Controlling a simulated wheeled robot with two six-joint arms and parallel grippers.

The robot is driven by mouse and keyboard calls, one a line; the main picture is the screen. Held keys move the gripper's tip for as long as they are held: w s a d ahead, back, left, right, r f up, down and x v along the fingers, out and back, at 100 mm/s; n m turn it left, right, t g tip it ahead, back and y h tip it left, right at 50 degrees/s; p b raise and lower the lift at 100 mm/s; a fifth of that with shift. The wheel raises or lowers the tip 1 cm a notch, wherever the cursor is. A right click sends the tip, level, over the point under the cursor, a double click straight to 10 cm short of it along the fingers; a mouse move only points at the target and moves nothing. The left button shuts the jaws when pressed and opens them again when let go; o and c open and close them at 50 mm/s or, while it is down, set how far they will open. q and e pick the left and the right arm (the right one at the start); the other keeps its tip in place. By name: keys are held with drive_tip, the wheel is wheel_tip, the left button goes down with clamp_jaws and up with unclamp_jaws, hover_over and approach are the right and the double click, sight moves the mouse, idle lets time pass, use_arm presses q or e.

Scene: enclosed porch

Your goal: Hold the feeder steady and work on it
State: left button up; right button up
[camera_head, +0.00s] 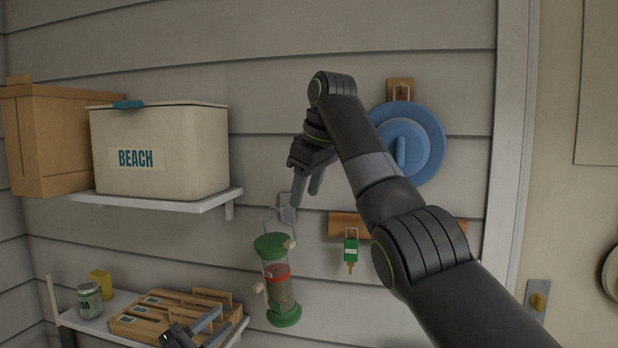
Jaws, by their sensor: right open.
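The feeder (280,287) is a clear tube with seed-like filling, a green cap, a red band, a green base and wooden perches. It hangs, slightly tilted, by a wire loop from a grey wall bracket (287,212). My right gripper (305,196) is open and points down, above the feeder's cap and in front of the wall near the bracket; I see nothing between its fingers. My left gripper (217,324) shows at the bottom edge, in front of the lower shelf and left of the feeder. Its fingers are apart, with nothing visible between them.
The lower shelf (110,336) holds wooden trays (150,322), a labelled can (89,300) and a yellow block (101,284). An upper shelf (190,204) holds a BEACH box (190,150) and a cardboard box (50,150). A green-tagged key (351,250) and blue disc (425,130) hang on the right.

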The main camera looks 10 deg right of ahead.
sight(291, 242)
drive_tip(key=x, duration=1.5)
drive_tip(key=shift+w+r, duration=0.1)
drive_tip(key=shift+w, duration=0.1)
clamp_jaws()
idle(0.5)
